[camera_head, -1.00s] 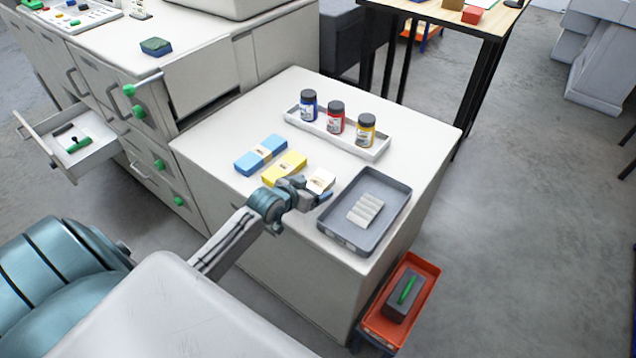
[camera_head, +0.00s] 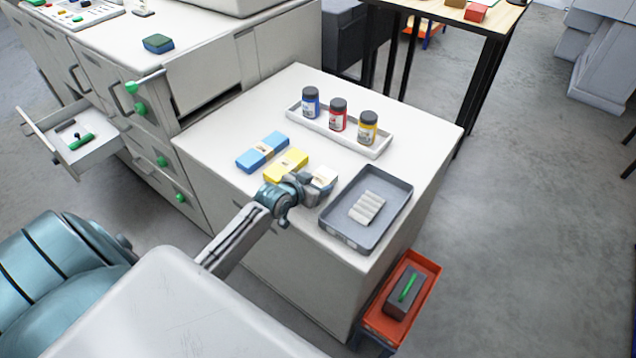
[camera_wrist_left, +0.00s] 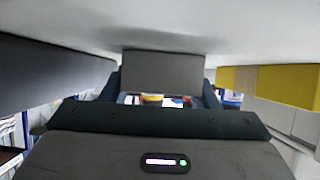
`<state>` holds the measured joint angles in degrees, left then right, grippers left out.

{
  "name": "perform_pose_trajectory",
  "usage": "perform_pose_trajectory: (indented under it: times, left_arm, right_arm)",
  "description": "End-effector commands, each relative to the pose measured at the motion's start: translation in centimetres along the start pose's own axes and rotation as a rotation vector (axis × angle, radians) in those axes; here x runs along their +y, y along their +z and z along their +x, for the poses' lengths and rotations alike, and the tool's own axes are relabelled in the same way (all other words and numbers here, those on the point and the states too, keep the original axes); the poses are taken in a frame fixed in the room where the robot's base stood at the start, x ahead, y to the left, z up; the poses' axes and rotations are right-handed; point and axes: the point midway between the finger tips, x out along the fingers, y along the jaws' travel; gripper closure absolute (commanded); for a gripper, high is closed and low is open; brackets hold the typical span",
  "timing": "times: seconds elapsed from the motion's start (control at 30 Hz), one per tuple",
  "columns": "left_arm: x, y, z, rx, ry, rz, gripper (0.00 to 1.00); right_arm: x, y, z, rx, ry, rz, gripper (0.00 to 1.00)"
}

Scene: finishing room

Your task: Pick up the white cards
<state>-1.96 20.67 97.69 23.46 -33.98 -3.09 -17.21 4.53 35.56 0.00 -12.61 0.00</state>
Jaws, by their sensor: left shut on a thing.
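The white cards (camera_head: 325,177) are a small banded stack on the white cabinet top, between the yellow stack and the grey tray. My left gripper (camera_head: 318,187) is at their near side and shut on them, partly hiding them. In the left wrist view the stack (camera_wrist_left: 162,70) shows as a shaded grey block between the two fingers, close against the white top; I cannot tell whether it is lifted. My right gripper is not in view.
A yellow stack (camera_head: 286,165) and a blue stack (camera_head: 262,152) lie to the left. The grey tray (camera_head: 341,237) with pale strips stands close on the right. A white tray (camera_head: 352,147) with three bottles is behind. An open drawer (camera_head: 95,158) juts out at left.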

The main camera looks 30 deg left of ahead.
Motion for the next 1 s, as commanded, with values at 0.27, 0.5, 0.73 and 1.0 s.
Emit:
perform_pose_trajectory:
  times: [0.27, 0.5, 0.73, 1.0]
  left_arm:
    - [-0.1, -2.3, -1.1, 0.006, 0.001, 0.005, 0.72]
    - [-3.4, -1.9, -3.9, -0.002, -0.003, 0.009, 0.72]
    - [-6.5, -1.2, -6.2, -0.002, 0.000, 0.008, 0.72]
    - [-9.7, -0.5, -8.6, -0.003, -0.002, 0.007, 0.72]
  right_arm:
    - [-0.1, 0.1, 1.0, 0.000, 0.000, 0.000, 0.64]
    - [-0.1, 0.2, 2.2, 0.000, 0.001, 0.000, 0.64]
    - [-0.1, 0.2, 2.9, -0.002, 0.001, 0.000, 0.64]
    - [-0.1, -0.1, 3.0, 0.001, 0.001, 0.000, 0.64]
